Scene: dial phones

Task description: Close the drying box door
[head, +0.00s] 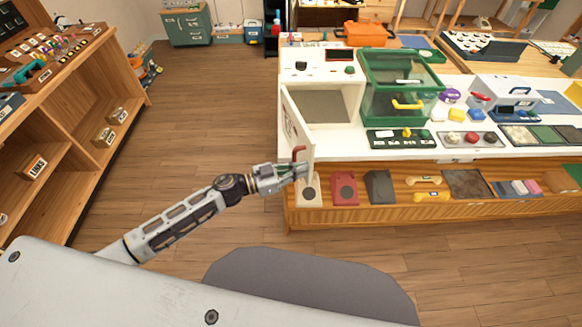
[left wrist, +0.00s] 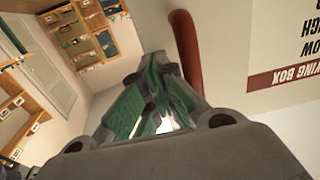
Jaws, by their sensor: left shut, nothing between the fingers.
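The drying box (head: 321,95) is a white cabinet at the left end of the bench. Its door (head: 297,122) stands open, swung out toward me. A red handle (head: 299,153) is on the door's outer face. My left gripper (head: 303,169) is shut and empty, at the lower part of the door by the handle. In the left wrist view the gripper (left wrist: 157,110) has its green fingers together, with the red handle (left wrist: 187,52) beside them, not between them. The door's lettered face (left wrist: 285,60) is at the right there. I cannot tell whether the fingers touch the door. My right gripper is not in view.
A green-framed clear case (head: 402,88) stands right of the drying box. The white bench top (head: 350,143) holds trays of parts, and a wooden shelf below holds phone shells. A wooden shelf unit (head: 85,85) is at the left. The floor between is clear.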

